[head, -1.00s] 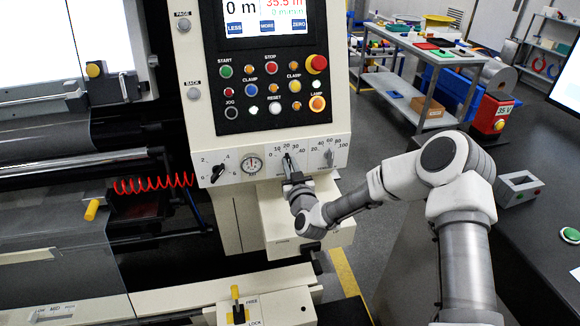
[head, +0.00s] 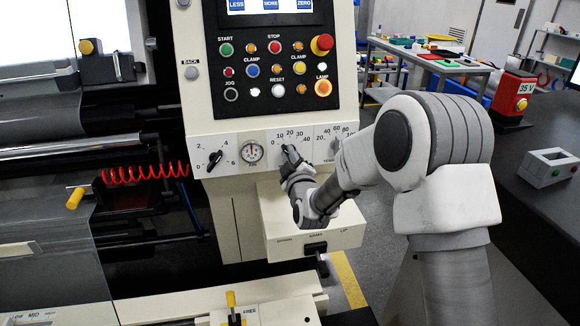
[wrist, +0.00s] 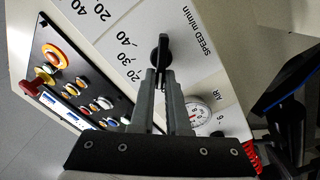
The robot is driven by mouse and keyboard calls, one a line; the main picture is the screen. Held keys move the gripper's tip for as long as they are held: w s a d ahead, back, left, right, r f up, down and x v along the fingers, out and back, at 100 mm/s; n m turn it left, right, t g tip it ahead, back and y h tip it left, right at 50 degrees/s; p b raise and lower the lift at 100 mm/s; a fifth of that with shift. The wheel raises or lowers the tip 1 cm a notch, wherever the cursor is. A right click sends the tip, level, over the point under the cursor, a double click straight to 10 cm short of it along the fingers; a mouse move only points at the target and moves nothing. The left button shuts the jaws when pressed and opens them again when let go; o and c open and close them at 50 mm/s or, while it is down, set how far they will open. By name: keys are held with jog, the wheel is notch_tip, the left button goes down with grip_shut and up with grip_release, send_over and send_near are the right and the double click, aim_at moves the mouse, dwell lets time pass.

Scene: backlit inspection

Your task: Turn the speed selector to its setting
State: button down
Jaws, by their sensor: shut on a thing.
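The speed selector is a black knob (wrist: 162,43) on a white plate (wrist: 205,75) marked "SPEED m/min", with a scale whose readable figures run up to 40. My gripper (wrist: 161,72) is shut on the knob, one finger on each side, and the knob's far end sticks out past the fingertips. The fingers hide part of the knob and of the scale, so I cannot tell its exact reading. In the head view my gripper (head: 287,153) is at the panel, just below the speed scale (head: 291,135), and covers most of the knob.
Another scale (head: 331,136) is close on the right. Push buttons (head: 274,70) are above. A cream box (head: 300,220) juts out below my wrist.

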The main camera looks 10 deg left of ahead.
jog(key=shift+f+n+b, duration=0.25)
jog(key=shift+n+b, duration=0.8)
jog(key=shift+n, duration=0.05)
jog(key=c, duration=0.9)
grip_release()
jog(key=shift+r, duration=0.1)
jog(key=v, duration=1.7)
jog(key=shift+s, duration=0.25)
jog(key=shift+w+d, duration=0.1)
